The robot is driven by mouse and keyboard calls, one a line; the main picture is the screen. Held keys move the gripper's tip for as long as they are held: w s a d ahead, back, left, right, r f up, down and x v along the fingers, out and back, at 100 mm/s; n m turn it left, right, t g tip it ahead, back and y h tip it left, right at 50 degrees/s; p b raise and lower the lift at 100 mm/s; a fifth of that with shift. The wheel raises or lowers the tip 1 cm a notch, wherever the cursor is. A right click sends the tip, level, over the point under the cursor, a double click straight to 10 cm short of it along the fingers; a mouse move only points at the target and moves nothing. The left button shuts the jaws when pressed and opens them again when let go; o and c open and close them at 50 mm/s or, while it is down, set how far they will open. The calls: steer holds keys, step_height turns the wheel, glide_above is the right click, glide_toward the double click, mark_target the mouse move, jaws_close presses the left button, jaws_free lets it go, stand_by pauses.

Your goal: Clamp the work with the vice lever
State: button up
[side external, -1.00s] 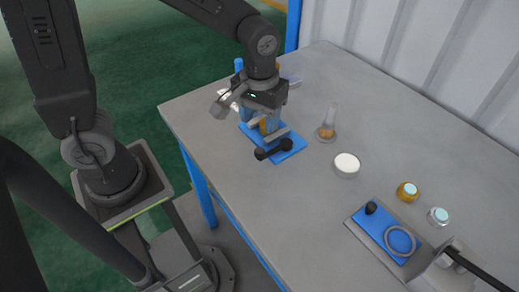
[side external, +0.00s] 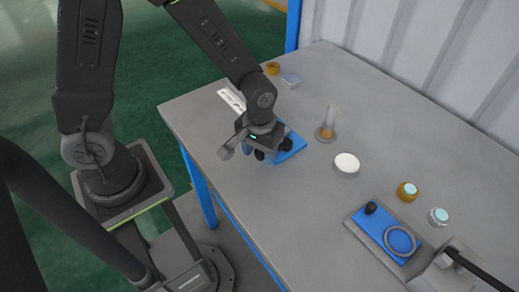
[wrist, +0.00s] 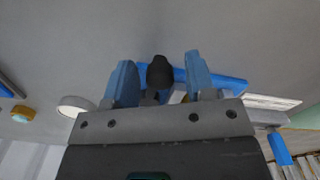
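The vice's blue base (side external: 291,149) lies on the grey bench, mostly behind my gripper in the side view. It also shows in the wrist view (wrist: 232,85). The black vice lever's knob (wrist: 160,72) stands between my fingers in the wrist view, with gaps visible on both sides. In the side view the lever's dark end (side external: 260,155) shows just below my gripper (side external: 266,156). My gripper also shows in the wrist view (wrist: 160,82), its two blue fingers apart. The work in the vice is mostly hidden; only a small yellowish patch (wrist: 184,98) shows behind the fingers.
A glass tube on a round foot (side external: 327,127) and a white-topped round dish (side external: 346,165) stand right of the vice. A white printed sheet (side external: 232,101) lies left.

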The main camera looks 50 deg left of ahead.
jaws_close()
steer(key=shift+d, duration=0.1)
stand_by(0.4)
steer(key=shift+w+d+n, duration=0.15)
steer(key=shift+d+n, duration=0.9)
steer(key=shift+n, duration=0.35)
steer(key=d+n, duration=0.1)
steer(key=w+d+n, duration=0.1)
steer(key=n, duration=0.1)
steer(key=shift+d+n, duration=0.2)
steer(key=shift+n, duration=0.1)
steer(key=w+d+n, duration=0.1)
steer(key=n, duration=0.1)
steer(key=w+d+n, duration=0.1)
steer(key=shift+n, duration=0.4)
steer(key=shift+w+d+n, duration=0.4)
steer(key=shift+w+n, duration=0.3)
steer(key=shift+n, duration=0.35)
steer(key=shift+w+d+n, duration=0.35)
steer(key=shift+w+n, duration=0.35)
steer(key=shift+n, duration=0.35)
